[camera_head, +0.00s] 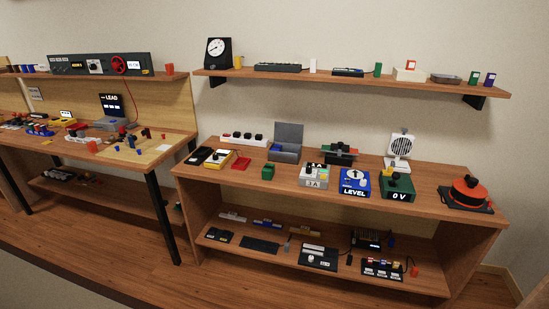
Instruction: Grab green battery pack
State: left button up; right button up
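No object carries a readable battery label, so I cannot tell for sure which is the green battery pack. A small green block (268,173) sits on the right bench top near its front edge, between a red flat piece and a grey device. A small green upright block (378,70) stands on the wall shelf, and another green block (474,78) stands farther right on it. A larger dark green box (397,188) marked "0 V" sits on the bench with a black knob on top. Neither of my grippers is in view.
The right bench (230,188) holds a grey open case (286,150), a blue "LEVEL" box (355,187), a white fan-like unit (400,148) and an orange-black reel (467,194). Its lower shelf holds several devices. A left bench (180,133) is crowded. Floor in front is clear.

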aim_at(269, 170)
jog(key=u, duration=0.6)
jog(key=i, duration=1.95)
jog(key=z, duration=2.35)
